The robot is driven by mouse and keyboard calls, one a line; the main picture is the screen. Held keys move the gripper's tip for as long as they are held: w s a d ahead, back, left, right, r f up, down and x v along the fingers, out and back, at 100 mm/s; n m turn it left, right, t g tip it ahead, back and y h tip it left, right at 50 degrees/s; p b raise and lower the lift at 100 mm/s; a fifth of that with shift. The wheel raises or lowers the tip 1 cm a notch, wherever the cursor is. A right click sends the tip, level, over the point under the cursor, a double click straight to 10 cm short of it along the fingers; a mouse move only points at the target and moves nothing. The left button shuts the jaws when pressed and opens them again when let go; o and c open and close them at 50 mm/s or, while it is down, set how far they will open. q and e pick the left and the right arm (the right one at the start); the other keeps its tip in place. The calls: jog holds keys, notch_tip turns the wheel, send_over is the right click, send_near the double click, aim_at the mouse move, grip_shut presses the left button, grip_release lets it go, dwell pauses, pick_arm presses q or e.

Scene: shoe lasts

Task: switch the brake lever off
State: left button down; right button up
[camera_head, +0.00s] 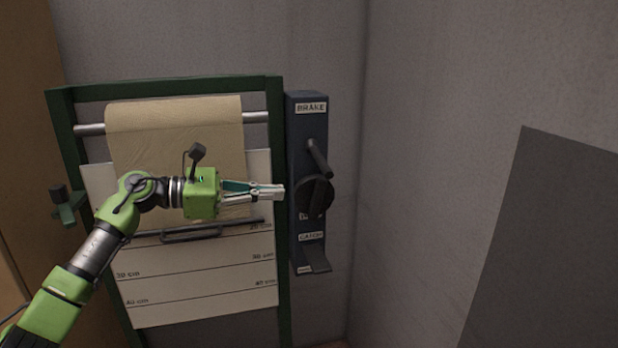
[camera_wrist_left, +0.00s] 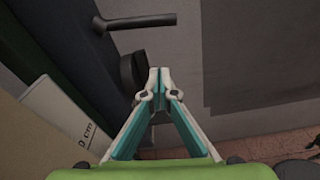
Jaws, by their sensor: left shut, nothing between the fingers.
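The brake lever (camera_head: 319,158) is a dark bar on the narrow dark-blue panel (camera_head: 296,215), below the label BRAKE. It slants down and right from its pivot. In the left wrist view the lever (camera_wrist_left: 145,22) runs across the top. My left gripper (camera_head: 281,192) is shut and empty, at the panel's left edge in the picture, lower than the lever. In the left wrist view its fingertips (camera_wrist_left: 158,80) meet below the lever, with a visible gap between. My right gripper is not in view.
A round dark knob (camera_head: 315,194) sits just below the lever, close to the fingertips in the picture. A catch lever (camera_head: 319,262) juts out lower down. A green frame (camera_head: 284,260) with brown paper (camera_head: 175,125) stands left. A grey slab (camera_head: 560,240) is at right.

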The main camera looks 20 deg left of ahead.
aim_at(320, 160)
pick_arm(q)
jog(key=w+d+r+p, duration=0.2)
jog(key=w+d+p, duration=0.2)
jog(key=d+p, duration=0.3)
jog(key=shift+w+d+r+p, duration=0.25)
jog(key=shift+w+d+p, duration=0.05)
jog(key=shift+d+p, duration=0.05)
jog(key=shift+w, duration=0.1)
jog(key=shift+a, duration=0.1)
